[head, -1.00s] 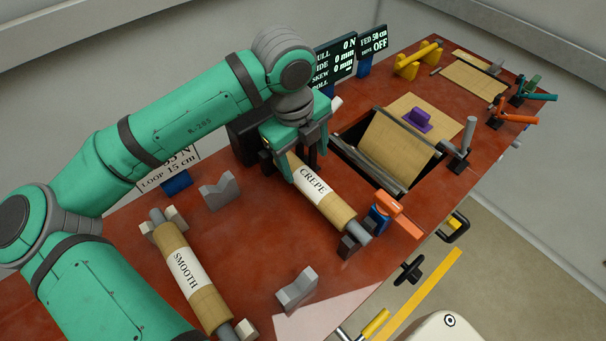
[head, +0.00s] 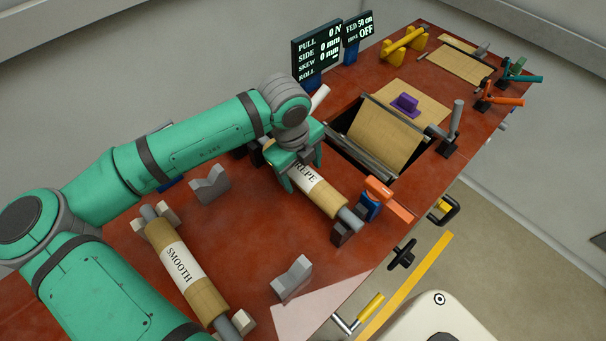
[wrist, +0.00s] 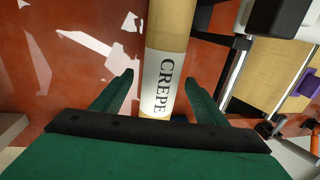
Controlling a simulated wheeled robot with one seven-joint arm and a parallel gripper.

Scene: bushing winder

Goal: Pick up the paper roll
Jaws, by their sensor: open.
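The tan paper roll with a white CREPE label (head: 326,197) lies on a grey core across dark end supports; it also shows in the wrist view (wrist: 160,75). My gripper (head: 302,172) is open over the roll's label, covering the label's first letter in the head view. In the wrist view my gripper's fingers (wrist: 162,84) stand one on each side of the roll, with a visible gap on both sides. A second tan roll, labelled SMOOTH (head: 185,268), rests on light supports at the lower left.
A framed opening with a tan sheet (head: 382,138) lies right of the CREPE roll. An orange-handled blue clamp (head: 372,200) stands close to the roll's near end. A grey V-block (head: 292,278) and another V-block (head: 210,186) stand on the red bench. Display screens (head: 318,55) stand behind.

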